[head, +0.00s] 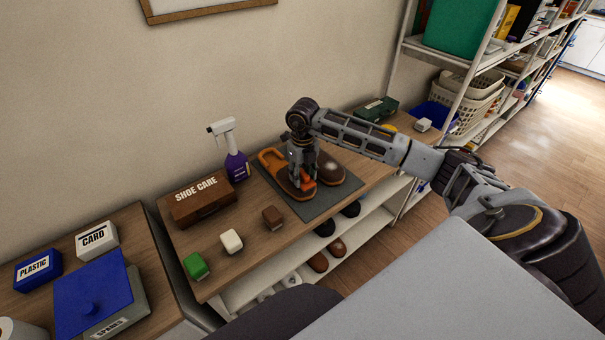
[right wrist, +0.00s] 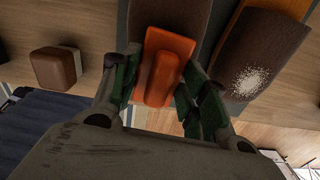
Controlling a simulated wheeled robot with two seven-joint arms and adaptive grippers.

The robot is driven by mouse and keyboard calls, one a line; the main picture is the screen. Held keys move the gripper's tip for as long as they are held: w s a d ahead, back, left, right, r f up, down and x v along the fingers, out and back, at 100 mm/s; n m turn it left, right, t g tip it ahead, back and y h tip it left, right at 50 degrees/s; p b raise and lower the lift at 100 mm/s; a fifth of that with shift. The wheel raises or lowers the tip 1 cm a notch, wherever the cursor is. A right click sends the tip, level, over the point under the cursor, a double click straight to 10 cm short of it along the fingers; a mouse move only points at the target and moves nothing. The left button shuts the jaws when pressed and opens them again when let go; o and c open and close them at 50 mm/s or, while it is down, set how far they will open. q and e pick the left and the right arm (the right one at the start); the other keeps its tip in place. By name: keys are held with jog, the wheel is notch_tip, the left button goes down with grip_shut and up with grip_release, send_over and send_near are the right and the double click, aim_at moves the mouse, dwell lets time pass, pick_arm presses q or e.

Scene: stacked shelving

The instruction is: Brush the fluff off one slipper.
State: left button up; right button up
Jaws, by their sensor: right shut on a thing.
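Two brown slippers lie side by side on a grey mat (head: 312,209) on the wooden rack top. The left slipper (head: 284,187) has an orange lining and sits under my right gripper. The right slipper (head: 335,168) is partly behind my gripper; in the right wrist view this slipper (right wrist: 270,48) carries a patch of pale fluff (right wrist: 250,82). My right gripper (head: 303,182) is shut on an orange block-like brush, seen between its fingers in the right wrist view (right wrist: 161,72). The brush is over the left slipper's front; whether they touch I cannot tell. My left gripper is not in view.
A brown SHOE CARE box (head: 202,203) and a purple spray bottle (head: 236,164) stand left of the mat. Green (head: 196,267), white (head: 231,241) and brown (head: 272,217) blocks lie in front. Shoes fill the shelf below. Tall shelving (head: 440,56) stands right.

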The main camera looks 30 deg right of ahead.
jog(key=shift+w, duration=0.2)
jog(key=shift+w+f+b, duration=0.1)
jog(key=shift+w+b, duration=0.35)
jog(key=shift+w, duration=0.2)
jog(key=shift+w, duration=0.2)
jog(key=shift+w, duration=0.45)
jog(key=shift+s, duration=0.1)
dwell(0.3)
jog(key=shift+s, duration=0.9)
jog(key=shift+s, duration=0.15)
